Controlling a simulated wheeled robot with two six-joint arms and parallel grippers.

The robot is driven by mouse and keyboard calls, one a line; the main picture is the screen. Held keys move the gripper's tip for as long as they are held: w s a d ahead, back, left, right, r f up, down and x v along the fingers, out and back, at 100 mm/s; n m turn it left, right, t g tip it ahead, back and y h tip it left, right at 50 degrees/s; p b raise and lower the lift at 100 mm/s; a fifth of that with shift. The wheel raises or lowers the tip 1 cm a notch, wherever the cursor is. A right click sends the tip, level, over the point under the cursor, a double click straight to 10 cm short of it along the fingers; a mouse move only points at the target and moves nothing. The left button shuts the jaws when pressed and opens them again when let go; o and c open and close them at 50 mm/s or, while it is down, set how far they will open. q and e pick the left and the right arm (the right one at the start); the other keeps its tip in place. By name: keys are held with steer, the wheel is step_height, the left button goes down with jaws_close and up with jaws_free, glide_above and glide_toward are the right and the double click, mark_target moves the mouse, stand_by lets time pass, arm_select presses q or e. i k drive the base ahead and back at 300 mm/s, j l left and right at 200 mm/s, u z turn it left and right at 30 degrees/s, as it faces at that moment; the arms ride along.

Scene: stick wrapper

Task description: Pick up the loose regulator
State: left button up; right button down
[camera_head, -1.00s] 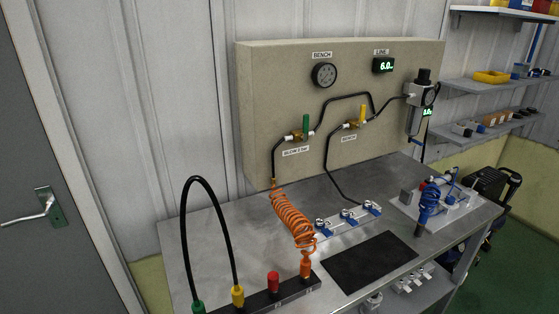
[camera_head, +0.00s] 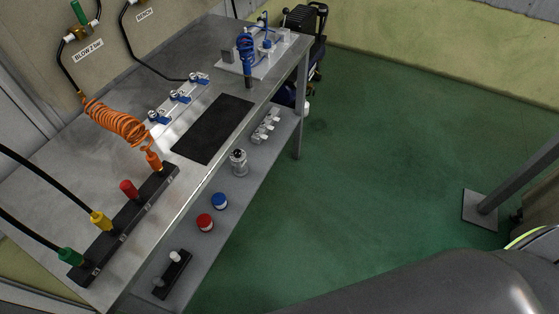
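A small silver-grey, roughly cylindrical part with dark bits (camera_head: 238,162) stands on the lower shelf under the bench's front edge. It looks like it could be the loose regulator, but it is too small to be sure. A black block with light round ends (camera_head: 172,275) lies on the same shelf, nearer to me; I cannot tell what it is. Neither of my grippers is in view.
The metal bench (camera_head: 205,75) carries a black mat (camera_head: 213,128), an orange coiled hose (camera_head: 115,121) and a black manifold (camera_head: 125,225). The lower shelf (camera_head: 228,240) also holds a red-topped jar (camera_head: 204,222), a blue-topped jar (camera_head: 220,201) and white fittings (camera_head: 266,126). Green floor (camera_head: 400,130) is open at right.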

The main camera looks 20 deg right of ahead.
mark_target(240, 169)
steer(key=z, duration=0.1)
steer(key=i+l+u, duration=0.2)
steer(key=u, duration=0.15)
steer(key=i+l+u, duration=0.1)
steer(key=l+u, duration=0.2)
steer(key=i+l+u, duration=0.1)
steer(key=l+u, duration=0.25)
steer(key=l, duration=0.1)
